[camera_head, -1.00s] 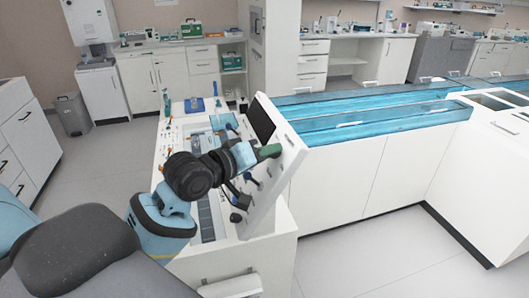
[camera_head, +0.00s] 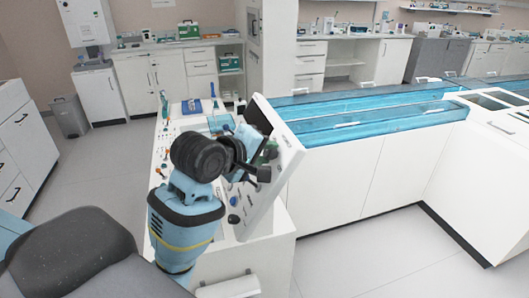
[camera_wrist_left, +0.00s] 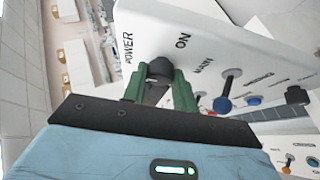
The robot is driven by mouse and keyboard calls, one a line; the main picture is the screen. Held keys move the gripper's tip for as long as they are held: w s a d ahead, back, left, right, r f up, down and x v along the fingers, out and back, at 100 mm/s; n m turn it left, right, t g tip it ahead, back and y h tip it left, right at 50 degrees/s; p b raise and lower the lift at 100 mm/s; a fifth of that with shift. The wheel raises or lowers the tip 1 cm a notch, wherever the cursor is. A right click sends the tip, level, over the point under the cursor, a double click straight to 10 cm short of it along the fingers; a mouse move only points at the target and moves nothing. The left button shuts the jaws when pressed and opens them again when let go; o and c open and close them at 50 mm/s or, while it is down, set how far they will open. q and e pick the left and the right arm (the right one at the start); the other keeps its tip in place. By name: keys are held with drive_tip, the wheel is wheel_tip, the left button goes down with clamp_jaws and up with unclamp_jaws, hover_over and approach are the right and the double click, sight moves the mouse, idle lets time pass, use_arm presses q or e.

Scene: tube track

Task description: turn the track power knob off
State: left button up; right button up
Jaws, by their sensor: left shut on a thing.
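The black power knob (camera_wrist_left: 158,68) is on the white sloping control panel (camera_wrist_left: 215,45), beside the printed words POWER and ON. My left gripper (camera_wrist_left: 160,82) has its green fingers on both sides of the knob and is shut on it. The fingers hide part of the knob, and I cannot read which way it points. In the head view my left gripper (camera_head: 268,153) is at the upper part of the panel (camera_head: 287,165), and the knob itself is hidden there. My right gripper is not in view.
A lever with a dark blue end (camera_wrist_left: 223,103), a blue button (camera_wrist_left: 254,100) and another black knob (camera_wrist_left: 296,95) are close to the right of my fingers. Blue tube tracks (camera_head: 370,118) run off to the right.

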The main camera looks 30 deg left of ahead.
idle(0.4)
use_arm(q)
drive_tip(key=o, duration=1)
drive_tip(key=shift+c, duration=0.2)
